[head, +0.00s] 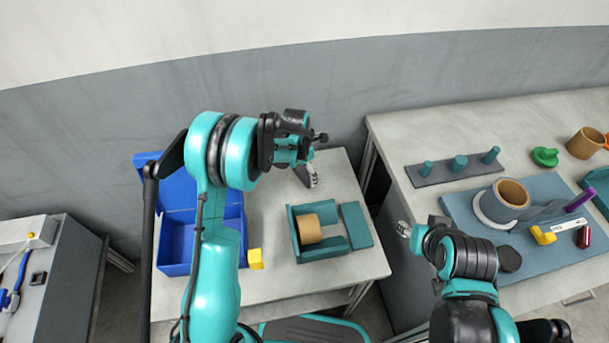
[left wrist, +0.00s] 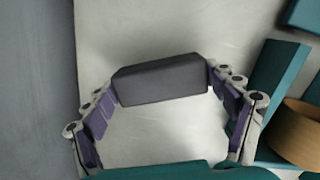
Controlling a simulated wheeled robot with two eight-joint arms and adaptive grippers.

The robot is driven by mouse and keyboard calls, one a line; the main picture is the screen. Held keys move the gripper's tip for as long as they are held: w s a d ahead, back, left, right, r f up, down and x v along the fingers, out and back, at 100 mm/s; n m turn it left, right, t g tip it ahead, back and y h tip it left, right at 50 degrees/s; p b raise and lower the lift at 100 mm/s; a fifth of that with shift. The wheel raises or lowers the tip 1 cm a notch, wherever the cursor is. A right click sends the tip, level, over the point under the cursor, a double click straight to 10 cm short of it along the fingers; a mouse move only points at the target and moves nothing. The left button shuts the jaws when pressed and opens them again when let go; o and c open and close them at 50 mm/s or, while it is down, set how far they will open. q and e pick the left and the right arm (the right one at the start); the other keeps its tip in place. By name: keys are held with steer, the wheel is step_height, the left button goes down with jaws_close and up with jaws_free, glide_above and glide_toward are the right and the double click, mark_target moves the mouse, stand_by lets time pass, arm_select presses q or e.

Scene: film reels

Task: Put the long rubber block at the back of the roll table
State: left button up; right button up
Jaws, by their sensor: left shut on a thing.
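The long rubber block (left wrist: 160,80) is a dark grey bar in the left wrist view. My left gripper (left wrist: 163,84) is shut on it, with one finger at each end. In the head view my left gripper (head: 308,176) is at the back of the pale middle table (head: 285,275), and the block cannot be made out there. The wrist view shows the pale table top beneath the block; I cannot tell whether they touch. My right gripper (head: 405,229) is by the right-hand table's near left edge, and its jaws are unclear.
A teal tray (head: 340,244) with a tan roll (head: 309,229) stands in front of my left gripper. A blue box (head: 176,243) and a yellow block (head: 256,259) are to its left. The right-hand table (head: 400,130) holds a pegged grey bar, rolls and small items.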

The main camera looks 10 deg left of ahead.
arm_select(q)
steer(key=shift+f, duration=0.45)
steer(key=shift+f, duration=0.2)
steer(key=o, duration=1.1)
steer(key=shift+r, duration=0.1)
